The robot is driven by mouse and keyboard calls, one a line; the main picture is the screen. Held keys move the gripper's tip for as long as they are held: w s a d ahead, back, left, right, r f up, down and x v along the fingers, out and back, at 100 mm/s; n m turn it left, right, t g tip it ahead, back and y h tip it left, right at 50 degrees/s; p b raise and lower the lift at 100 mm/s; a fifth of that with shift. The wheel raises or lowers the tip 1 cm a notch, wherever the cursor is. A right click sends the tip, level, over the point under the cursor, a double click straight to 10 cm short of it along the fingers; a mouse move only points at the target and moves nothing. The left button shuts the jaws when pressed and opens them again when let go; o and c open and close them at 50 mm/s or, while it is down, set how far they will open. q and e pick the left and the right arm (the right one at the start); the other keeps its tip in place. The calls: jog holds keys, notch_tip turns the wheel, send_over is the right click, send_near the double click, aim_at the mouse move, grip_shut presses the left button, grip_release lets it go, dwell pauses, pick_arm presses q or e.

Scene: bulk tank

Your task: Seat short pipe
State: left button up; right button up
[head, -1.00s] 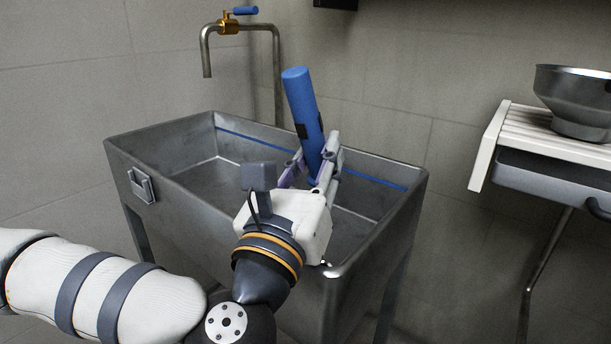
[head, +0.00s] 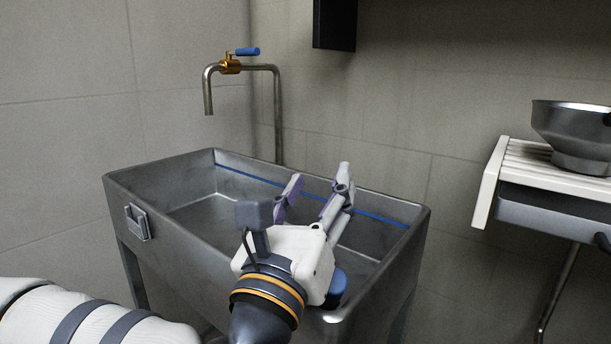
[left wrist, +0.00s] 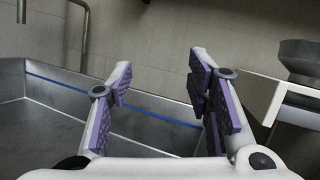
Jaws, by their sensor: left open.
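My left gripper (head: 318,187) is open and empty over the grey metal sink (head: 160,215). Its purple-padded fingers point up and away, and in the left wrist view they stand wide apart (left wrist: 158,90) with nothing between them. A blue rounded piece (head: 338,287), which looks like an end of the short blue pipe, shows beside the gripper's white body at the sink's front right corner. The rest of it is hidden behind the gripper, so I cannot tell how it lies or whether it touches the sink. My right gripper is not in view.
A bent tap pipe with a blue-handled brass valve (head: 232,64) stands behind the sink. A white slatted shelf (head: 495,180) with a metal funnel-like vessel (head: 575,135) is at the right. The sink's left part looks empty.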

pick_arm(q)
notch_tip(320, 180, up, 10)
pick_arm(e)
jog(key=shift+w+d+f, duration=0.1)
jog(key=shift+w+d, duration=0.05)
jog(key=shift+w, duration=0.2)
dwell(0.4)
pick_arm(q)
jog(key=shift+r, duration=0.1)
